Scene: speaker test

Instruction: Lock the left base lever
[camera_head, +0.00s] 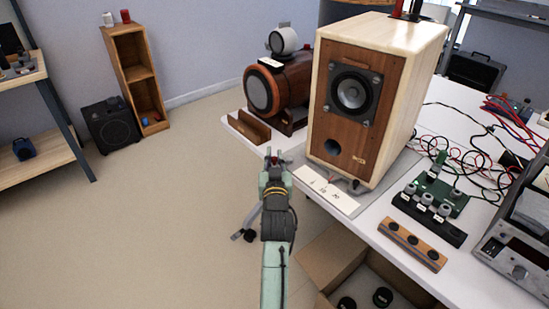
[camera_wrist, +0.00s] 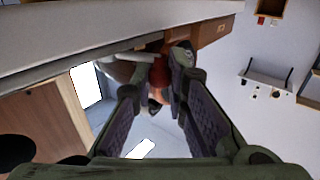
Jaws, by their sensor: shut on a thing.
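The wooden speaker (camera_head: 385,75) stands upright on a grey base plate (camera_head: 345,203) at the table's front edge. My gripper (camera_head: 274,157) is at the left of this base, at the table edge. In the wrist view my gripper (camera_wrist: 165,68) has its fingers closed around a small red part (camera_wrist: 158,74), which looks like the left base lever's end. The rest of that lever is hidden by my fingers. A dark grey lever (camera_head: 356,186) shows at the front of the base, near a white card (camera_head: 326,189).
A round brown speaker (camera_head: 280,88) and a wooden holder (camera_head: 249,126) stand behind my gripper. Right of the speaker are a green board (camera_head: 440,190), a wooden block with holes (camera_head: 412,245) and loose cables. An open cardboard box (camera_head: 322,258) sits below the table.

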